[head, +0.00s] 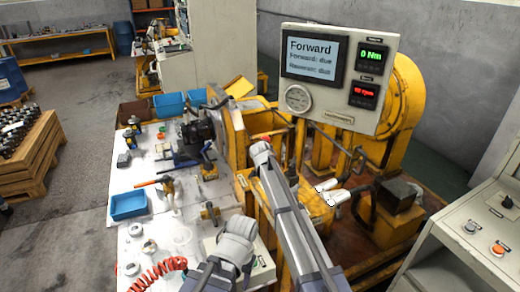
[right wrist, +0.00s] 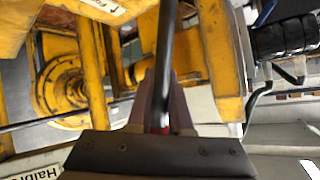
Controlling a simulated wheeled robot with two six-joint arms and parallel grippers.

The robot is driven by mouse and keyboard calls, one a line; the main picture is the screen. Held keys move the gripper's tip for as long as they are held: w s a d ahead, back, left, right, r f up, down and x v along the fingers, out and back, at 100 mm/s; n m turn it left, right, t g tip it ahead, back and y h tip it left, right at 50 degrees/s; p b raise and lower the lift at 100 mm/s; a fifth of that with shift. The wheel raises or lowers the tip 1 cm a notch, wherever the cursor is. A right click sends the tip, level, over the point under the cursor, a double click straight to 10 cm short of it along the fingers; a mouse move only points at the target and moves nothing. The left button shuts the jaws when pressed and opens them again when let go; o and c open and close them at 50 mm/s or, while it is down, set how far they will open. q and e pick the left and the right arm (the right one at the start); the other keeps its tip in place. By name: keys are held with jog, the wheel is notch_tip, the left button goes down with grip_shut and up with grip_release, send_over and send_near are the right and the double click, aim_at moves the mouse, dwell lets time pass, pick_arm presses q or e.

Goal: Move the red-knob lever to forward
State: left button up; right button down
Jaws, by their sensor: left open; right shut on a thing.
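The red-knob lever shows in the right wrist view as a dark rod (right wrist: 166,60) running up the picture, with a bit of its red knob (right wrist: 158,128) low between the fingers. My right gripper (right wrist: 165,95) is shut on it. In the head view my right arm crosses the yellow rig and hides most of this hold. My left arm's pale end, with the left gripper (head: 238,238), is at the near end of the bench, away from the lever. The left gripper is open; its fingertips are hard to make out. The display (head: 313,54) reads "Forward", "Forward: due", "Reverse: due".
The yellow rig (head: 403,95) carries a panel with a gauge (head: 298,98) and a 0 Nm readout (head: 372,55). The white bench (head: 185,235) at left holds tools, a blue tray (head: 128,205) and a red coiled hose (head: 160,272). A control desk (head: 470,245) stands at right.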

jog(key=shift+w+d+f+m+g+y, duration=0.15)
jog(key=shift+d+f+m+g+y, duration=0.05)
jog(key=shift+d, duration=0.2)
jog(key=shift+w+d+f+m+g+y, duration=0.1)
jog(key=shift+d+f+m+g+y, duration=0.1)
jog(key=shift+d, duration=0.15)
jog(key=c, duration=0.8)
grip_release()
jog(key=shift+c, duration=0.2)
jog(key=p+v, duration=0.4)
jog(key=v, duration=0.3)
jog(key=shift+s+r, duration=0.2)
jog(key=shift+s, duration=0.15)
